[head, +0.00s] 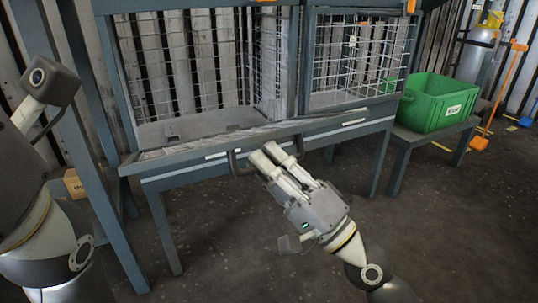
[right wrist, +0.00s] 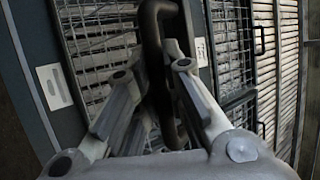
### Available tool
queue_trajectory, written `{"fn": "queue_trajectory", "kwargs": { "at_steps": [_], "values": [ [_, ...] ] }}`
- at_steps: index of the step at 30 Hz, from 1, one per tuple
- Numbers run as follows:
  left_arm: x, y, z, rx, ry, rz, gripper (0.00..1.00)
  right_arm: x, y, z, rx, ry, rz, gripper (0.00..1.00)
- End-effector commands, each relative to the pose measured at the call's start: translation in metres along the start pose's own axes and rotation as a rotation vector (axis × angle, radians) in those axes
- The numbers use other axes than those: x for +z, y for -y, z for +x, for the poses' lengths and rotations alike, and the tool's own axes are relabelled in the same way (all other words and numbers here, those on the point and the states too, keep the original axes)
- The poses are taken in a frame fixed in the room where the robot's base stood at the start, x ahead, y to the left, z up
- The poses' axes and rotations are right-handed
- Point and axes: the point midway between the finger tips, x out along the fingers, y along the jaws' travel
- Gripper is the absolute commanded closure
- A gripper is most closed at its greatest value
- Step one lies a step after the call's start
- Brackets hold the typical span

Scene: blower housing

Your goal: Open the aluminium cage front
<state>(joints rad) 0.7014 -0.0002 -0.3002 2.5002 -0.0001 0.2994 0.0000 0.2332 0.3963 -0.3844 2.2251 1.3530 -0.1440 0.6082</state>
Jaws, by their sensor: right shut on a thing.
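The cage (head: 290,70) is a grey-blue frame on legs with wire mesh bays. A grey ledge or front edge (head: 190,149) with white labels runs along its bottom. A dark bar handle (head: 236,165) stands out below this edge. My right gripper (head: 271,156) reaches up to it and is shut on it. In the right wrist view the dark handle (right wrist: 157,45) runs upright between the fingers, with mesh behind it. The fingers hide part of the handle.
A green crate (head: 437,101) stands on a low table at the right. A gas cylinder (head: 477,52) and an orange-handled tool (head: 500,80) are behind it. A cardboard box (head: 74,183) sits at the left. The dark floor (head: 440,220) at the front right is clear.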

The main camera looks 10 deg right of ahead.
Motion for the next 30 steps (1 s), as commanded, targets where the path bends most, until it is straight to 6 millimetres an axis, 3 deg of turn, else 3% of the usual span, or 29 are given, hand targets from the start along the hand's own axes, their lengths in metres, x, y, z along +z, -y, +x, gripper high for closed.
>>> {"fn": "queue_trajectory", "kwargs": {
  "at_steps": [6, 23, 24, 28, 30],
  "values": [
    [-0.0055, -0.0033, -0.0155, 0.0, 0.0, 0.0, 0.6, 0.0052, -0.0095, -0.0123, -0.007, 0.0, -0.003, 1.0],
    [-0.0064, -0.0039, -0.0177, 0.001, -0.001, -0.001, 0.6, 0.0063, -0.0098, -0.0146, -0.011, -0.001, -0.001, 1.0],
    [-0.0064, -0.0039, -0.0177, 0.001, -0.001, 0.0, 0.6, 0.0063, -0.0098, -0.0146, -0.011, -0.001, -0.001, 0.84],
    [-0.0064, -0.0039, -0.0177, 0.001, -0.001, 0.0, 0.6, 0.0063, -0.0104, -0.0146, -0.009, -0.001, -0.001, 0.67],
    [-0.0064, -0.0039, -0.0177, 0.001, -0.001, 0.0, 0.6, 0.0062, -0.0109, -0.0146, -0.008, -0.001, -0.001, 0.66]
  ]
}}
